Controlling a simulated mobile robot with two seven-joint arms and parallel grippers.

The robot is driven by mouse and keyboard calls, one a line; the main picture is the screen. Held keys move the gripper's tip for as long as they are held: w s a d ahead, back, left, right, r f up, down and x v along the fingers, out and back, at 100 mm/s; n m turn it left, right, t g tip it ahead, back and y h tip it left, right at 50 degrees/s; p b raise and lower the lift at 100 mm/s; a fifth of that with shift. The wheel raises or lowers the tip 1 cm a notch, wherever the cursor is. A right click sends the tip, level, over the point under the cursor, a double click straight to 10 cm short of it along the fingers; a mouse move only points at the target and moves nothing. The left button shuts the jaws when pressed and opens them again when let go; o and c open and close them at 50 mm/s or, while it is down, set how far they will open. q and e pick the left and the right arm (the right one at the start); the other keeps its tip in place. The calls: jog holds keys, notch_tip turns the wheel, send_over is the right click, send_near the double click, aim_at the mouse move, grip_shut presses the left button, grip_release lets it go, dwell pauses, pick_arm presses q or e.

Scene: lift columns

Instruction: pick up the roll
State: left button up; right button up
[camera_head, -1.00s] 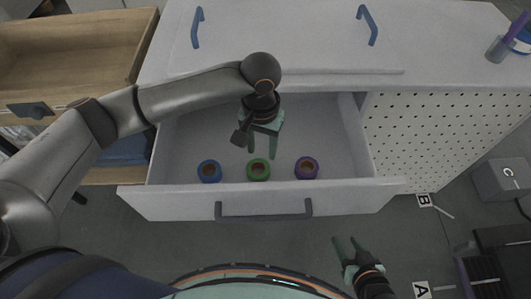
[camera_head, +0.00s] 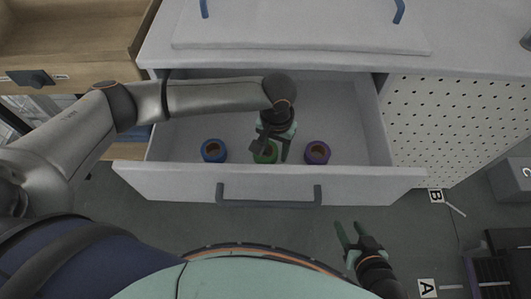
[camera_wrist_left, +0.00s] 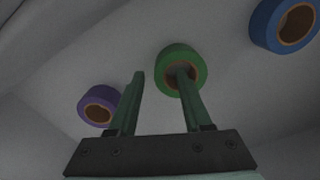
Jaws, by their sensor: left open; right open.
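Three tape rolls stand in a row on the floor of the open drawer: a blue roll (camera_head: 207,157), a green roll (camera_head: 264,157) and a purple roll (camera_head: 318,159). My left gripper (camera_head: 272,152) is open and reaches down at the green roll, partly hiding it. In the left wrist view, one finger lies across the hole of the green roll (camera_wrist_left: 166,58) and the other is beside its outer side; I cannot tell whether the first is inside the hole. My right gripper (camera_head: 346,226) is open and empty in front of the drawer.
The drawer's front panel (camera_head: 170,186) with its dark handle (camera_head: 268,203) stands nearest me. The white cabinet top (camera_head: 300,55) overhangs the drawer's back. A wooden drawer (camera_head: 80,50) is open at the left. The drawer floor behind the rolls is mostly clear.

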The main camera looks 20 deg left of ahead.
pick_arm(q)
jog(key=shift+f, duration=0.95)
grip_shut()
